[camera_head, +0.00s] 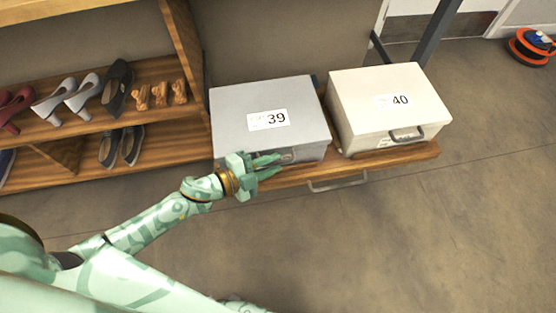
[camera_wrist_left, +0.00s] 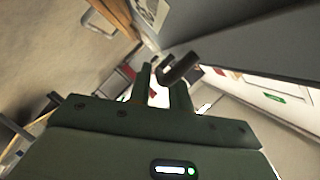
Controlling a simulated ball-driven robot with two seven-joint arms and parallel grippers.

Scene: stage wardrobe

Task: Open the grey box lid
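The grey box (camera_head: 235,105), labelled 39, stands on the wooden bench, and its lid (camera_head: 290,92) looks flat and closed. My left gripper (camera_head: 268,166) is at the box's front face, beside its handle (camera_head: 288,157), and partly covers that front. In the left wrist view, the two fingers (camera_wrist_left: 164,88) stand apart with a gap between them. The dark handle (camera_wrist_left: 182,68) shows at the fingertips, near the right finger; I cannot tell whether they touch. The grey box wall (camera_wrist_left: 235,45) rises behind it. My right gripper is not in view.
A cream box (camera_head: 375,85) labelled 40 stands close to the right of the grey box. The bench (camera_head: 405,155) has a drawer handle (camera_head: 337,183) below the boxes. A shoe shelf (camera_head: 160,145) is on the left. The floor (camera_head: 420,240) in front is clear.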

